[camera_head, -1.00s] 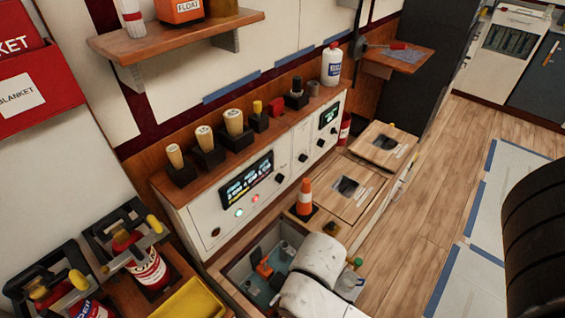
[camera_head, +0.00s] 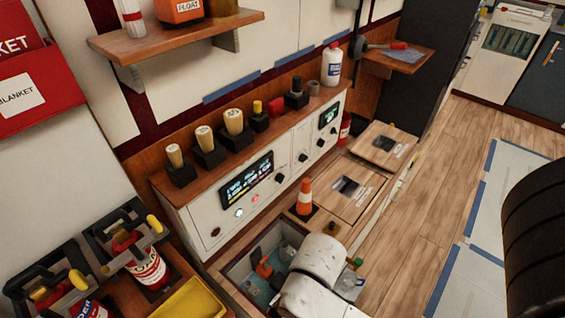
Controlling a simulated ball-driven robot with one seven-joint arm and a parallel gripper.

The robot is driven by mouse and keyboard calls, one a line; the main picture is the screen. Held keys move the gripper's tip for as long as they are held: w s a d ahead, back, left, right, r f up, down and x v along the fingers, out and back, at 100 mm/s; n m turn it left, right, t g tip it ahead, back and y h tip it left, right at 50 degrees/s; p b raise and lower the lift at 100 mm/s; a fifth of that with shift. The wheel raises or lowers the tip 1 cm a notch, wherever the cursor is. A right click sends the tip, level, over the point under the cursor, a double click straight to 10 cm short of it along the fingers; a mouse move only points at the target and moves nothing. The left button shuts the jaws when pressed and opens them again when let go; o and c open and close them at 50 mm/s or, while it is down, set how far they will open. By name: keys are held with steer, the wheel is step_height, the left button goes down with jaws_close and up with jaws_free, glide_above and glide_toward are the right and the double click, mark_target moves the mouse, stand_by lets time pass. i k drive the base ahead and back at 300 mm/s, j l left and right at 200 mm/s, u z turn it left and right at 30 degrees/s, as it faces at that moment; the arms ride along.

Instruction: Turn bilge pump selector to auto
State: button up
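The white control panel (camera_head: 205,226) stands along the wall under a wooden shelf top. It carries a lit display (camera_head: 247,179), a white light (camera_head: 239,213), a red light (camera_head: 255,198) and several small black knobs, one just right of the display (camera_head: 280,178). Their labels are too small to read, so I cannot tell which is the bilge pump selector or where it points. White links of my arm show at the bottom centre, in front of the open floor hatch. My gripper does not show.
Fire extinguishers (camera_head: 148,266) and a yellow tray (camera_head: 192,300) are at the lower left.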

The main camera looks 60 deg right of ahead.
mark_target(279, 178)
steer(key=z, duration=1.05)
